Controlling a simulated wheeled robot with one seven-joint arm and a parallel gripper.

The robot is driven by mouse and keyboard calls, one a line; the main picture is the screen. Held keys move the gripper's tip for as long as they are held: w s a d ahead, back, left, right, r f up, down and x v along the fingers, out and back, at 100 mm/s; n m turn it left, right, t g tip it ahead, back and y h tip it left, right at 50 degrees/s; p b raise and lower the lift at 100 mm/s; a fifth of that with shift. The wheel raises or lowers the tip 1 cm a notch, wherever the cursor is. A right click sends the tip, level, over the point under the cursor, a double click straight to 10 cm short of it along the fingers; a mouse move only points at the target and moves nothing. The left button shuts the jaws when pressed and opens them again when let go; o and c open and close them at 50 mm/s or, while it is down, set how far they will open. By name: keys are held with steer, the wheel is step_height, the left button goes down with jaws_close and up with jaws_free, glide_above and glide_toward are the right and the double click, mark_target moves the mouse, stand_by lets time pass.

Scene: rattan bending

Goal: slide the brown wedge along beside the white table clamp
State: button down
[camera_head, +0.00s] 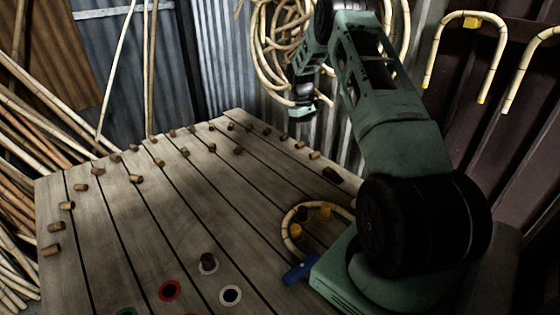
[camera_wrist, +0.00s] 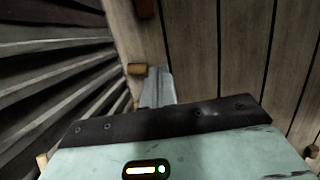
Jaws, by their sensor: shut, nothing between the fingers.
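A dark brown block (camera_head: 332,174), which looks like the brown wedge, lies near the table's right edge. A reddish-brown piece at the top of the wrist view (camera_wrist: 145,8) may be the same block, cut off by the frame. A white ring with a dark centre (camera_head: 230,295) is at the near end of the table; I cannot tell whether it belongs to the white table clamp. My gripper (camera_head: 304,112) is beyond the block, by the table's far right edge, apart from it. Its fingers (camera_wrist: 158,88) are shut and empty.
The plank table (camera_head: 130,240) holds several short tan pegs, one (camera_wrist: 137,69) beside my fingertips. A red ring (camera_head: 169,291), a blue piece (camera_head: 299,270) and a bent cane (camera_head: 288,222) with yellow pieces are near its front. Corrugated walls and cane coils stand behind. The table's middle is clear.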

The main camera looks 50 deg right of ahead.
mark_target(322, 172)
steer(key=p+x, duration=0.1)
steer(key=x, duration=0.5)
steer(key=p+x, duration=0.1)
steer(key=x, duration=0.3)
steer(key=shift+d+f+p, duration=0.15)
steer(key=shift+d+p, duration=0.15)
steer(key=shift+d, duration=0.1)
steer(key=shift+s+p, duration=0.7)
steer(key=shift+s, duration=0.55)
steer(key=shift+s+a+f, duration=0.1)
steer(key=shift+s, duration=0.6)
steer(key=s, duration=0.6)
steer(key=s+a+p, duration=0.1)
steer(key=s, duration=0.5)
steer(key=s+p, duration=0.1)
steer(key=s, duration=0.5)
steer(key=shift+s+a, duration=0.15)
steer(key=shift+a, duration=0.05)
